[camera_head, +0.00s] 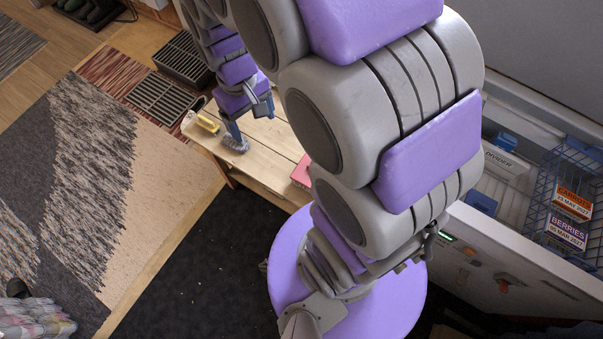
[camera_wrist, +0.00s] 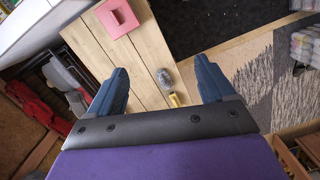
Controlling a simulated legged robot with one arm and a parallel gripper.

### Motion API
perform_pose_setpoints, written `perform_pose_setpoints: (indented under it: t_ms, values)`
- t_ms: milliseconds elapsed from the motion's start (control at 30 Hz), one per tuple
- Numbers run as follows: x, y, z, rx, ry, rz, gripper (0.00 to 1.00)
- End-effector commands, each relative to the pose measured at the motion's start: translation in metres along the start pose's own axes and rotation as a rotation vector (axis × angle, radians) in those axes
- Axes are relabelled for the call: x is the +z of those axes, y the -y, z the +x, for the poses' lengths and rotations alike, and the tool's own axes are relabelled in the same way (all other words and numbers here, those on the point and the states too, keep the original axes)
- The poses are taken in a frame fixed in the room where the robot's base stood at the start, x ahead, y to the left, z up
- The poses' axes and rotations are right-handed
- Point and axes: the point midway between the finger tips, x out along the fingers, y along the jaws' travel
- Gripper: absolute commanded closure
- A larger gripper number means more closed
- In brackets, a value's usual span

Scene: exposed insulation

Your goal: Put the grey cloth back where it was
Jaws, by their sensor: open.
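My gripper (camera_wrist: 162,72) is open and empty, its two blue fingers spread above a pale wooden bench (camera_wrist: 140,58). In the head view my gripper (camera_head: 254,124) hangs over the far end of the same bench. A small grey, rumpled thing, which looks like the grey cloth (camera_wrist: 164,78), lies on the bench and shows between the fingers in the wrist view. In the head view the grey cloth (camera_head: 236,145) is just below one finger. I cannot tell the exact height of the fingers above it.
A yellow-handled item (camera_head: 208,123) lies close to the cloth, near the bench edge. A red box (camera_wrist: 117,17) sits farther along the bench. A black slatted crate (camera_head: 182,60) stands beyond its end. A patterned rug (camera_head: 150,190) and dark mat (camera_head: 190,270) lie on the floor.

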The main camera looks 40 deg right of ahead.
Motion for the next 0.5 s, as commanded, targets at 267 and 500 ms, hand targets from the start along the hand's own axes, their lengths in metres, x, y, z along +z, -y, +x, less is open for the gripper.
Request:
perform_pose_setpoints:
  t_ms: [267,500]
  values:
    - [0.078,0.011,-0.023,-0.002,0.014,0.052,0.17]
    - [0.142,0.020,-0.028,-0.003,0.032,0.094,0.17]
